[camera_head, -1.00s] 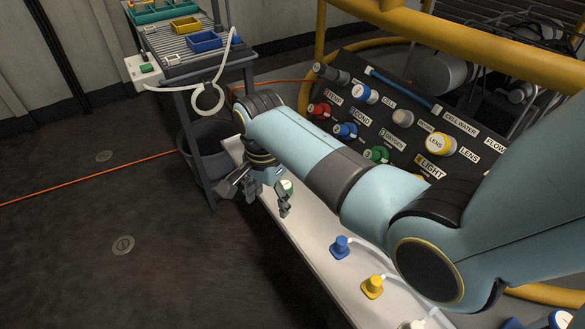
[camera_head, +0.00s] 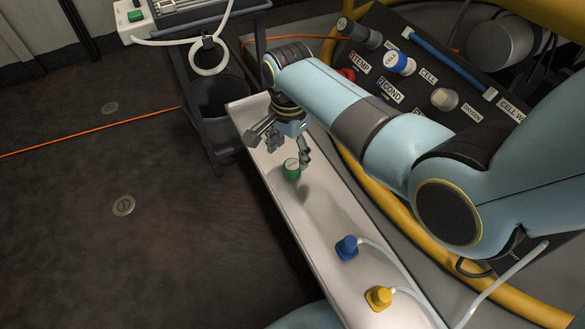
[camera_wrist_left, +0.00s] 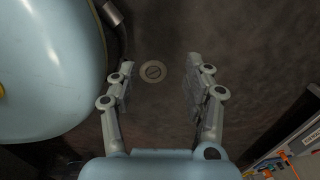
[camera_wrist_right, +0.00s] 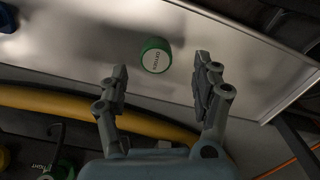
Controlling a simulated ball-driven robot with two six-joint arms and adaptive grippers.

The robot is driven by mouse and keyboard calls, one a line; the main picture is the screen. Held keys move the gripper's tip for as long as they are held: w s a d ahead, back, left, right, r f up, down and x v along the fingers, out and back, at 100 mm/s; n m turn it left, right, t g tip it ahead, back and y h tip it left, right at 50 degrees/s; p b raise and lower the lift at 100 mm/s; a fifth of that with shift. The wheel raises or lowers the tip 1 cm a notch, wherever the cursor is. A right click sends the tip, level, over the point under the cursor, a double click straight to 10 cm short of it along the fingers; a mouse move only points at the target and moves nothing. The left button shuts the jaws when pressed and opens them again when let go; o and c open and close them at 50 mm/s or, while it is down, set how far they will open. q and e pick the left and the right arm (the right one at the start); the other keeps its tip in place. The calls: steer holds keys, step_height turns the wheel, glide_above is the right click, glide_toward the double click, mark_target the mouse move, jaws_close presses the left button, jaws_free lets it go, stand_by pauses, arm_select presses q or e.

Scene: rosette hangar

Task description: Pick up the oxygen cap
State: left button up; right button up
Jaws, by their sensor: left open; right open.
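The oxygen cap (camera_head: 292,169) is a small green cylinder with a white labelled top. It stands upright on the long white shelf (camera_head: 309,232). My right gripper (camera_head: 288,153) is open at the cap, with one finger close to its right side. In the right wrist view the cap (camera_wrist_right: 155,55) shows just beyond the open fingertips (camera_wrist_right: 161,76), in line with the gap between them and nearer the left finger. I see no contact. My left gripper (camera_wrist_left: 159,77) is open and empty over the dark floor, seen only in the left wrist view.
A blue plug (camera_head: 347,248) and a yellow plug (camera_head: 378,298) with white hoses stand farther along the shelf. A labelled panel (camera_head: 420,85) and a yellow rail (camera_head: 375,205) lie to the right. A dark bin (camera_head: 224,100) and a cart stand behind. The left floor is open.

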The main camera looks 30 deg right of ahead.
mark_target(292, 165)
steer(key=f+b, duration=0.2)
steer(key=f, duration=0.1)
steer(key=f+b, duration=0.1)
steer(key=f, duration=0.1)
steer(key=shift+s+d, duration=0.15)
steer(key=shift+s, duration=0.15)
arm_select(q)
steer(key=w+d+r, duration=0.2)
steer(key=w+r, duration=0.5)
steer(key=shift+r, duration=0.15)
arm_select(e)
steer(key=c, duration=0.9)
